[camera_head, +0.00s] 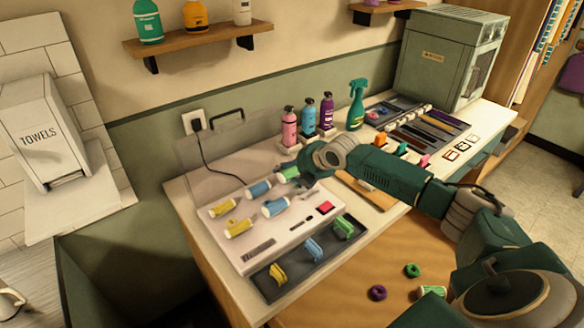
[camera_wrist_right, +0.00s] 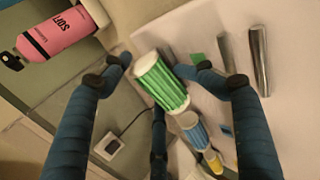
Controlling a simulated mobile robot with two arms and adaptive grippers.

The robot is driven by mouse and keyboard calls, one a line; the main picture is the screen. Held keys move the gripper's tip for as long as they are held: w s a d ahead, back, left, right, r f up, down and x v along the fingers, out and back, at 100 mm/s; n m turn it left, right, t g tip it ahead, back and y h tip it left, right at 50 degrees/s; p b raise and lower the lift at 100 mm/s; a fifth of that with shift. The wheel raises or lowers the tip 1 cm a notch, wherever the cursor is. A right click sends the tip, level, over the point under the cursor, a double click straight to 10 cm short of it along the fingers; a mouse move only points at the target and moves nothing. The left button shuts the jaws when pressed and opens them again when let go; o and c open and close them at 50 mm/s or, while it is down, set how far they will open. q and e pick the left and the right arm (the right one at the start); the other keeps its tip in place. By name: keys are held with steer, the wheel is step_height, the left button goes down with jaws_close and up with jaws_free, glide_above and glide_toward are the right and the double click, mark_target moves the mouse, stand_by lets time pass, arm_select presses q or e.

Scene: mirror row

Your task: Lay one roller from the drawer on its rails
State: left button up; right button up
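My right gripper (camera_head: 290,170) is at the back right of the white board (camera_head: 240,240). In the right wrist view its fingertips (camera_wrist_right: 153,68) close on either side of a green roller (camera_wrist_right: 160,82) with white ends. The roller is in line with a blue roller (camera_head: 258,189) and a yellow one (camera_head: 223,207); whether it rests on rails is hidden. A front row holds another yellow (camera_head: 238,228) and blue roller (camera_head: 275,207). Bare metal rails (camera_wrist_right: 262,60) show beside the gripper. The open wooden drawer (camera_head: 345,290) holds a green roller (camera_head: 432,292). My left gripper is out of view.
A dark tray (camera_head: 298,272) with several coloured clips lies in front of the board. Pink (camera_head: 289,128), blue and purple bottles and a green spray bottle (camera_head: 356,104) stand behind. Purple (camera_head: 377,293) and green rings (camera_head: 412,270) lie in the drawer.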

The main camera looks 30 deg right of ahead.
steer(key=shift+w+d+f, duration=0.1)
steer(key=shift+w+f, duration=0.15)
steer(key=shift+f, duration=0.15)
steer(key=shift+w, duration=0.15)
steer(key=shift+r, duration=0.45)
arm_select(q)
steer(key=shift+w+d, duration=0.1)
arm_select(e)
steer(key=shift+d, duration=0.1)
steer(key=o, duration=0.5)
steer(key=shift+f, duration=0.1)
arm_select(q)
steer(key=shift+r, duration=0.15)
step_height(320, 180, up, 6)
steer(key=p, duration=0.6)
arm_select(e)
steer(key=shift+r, duration=3.6)
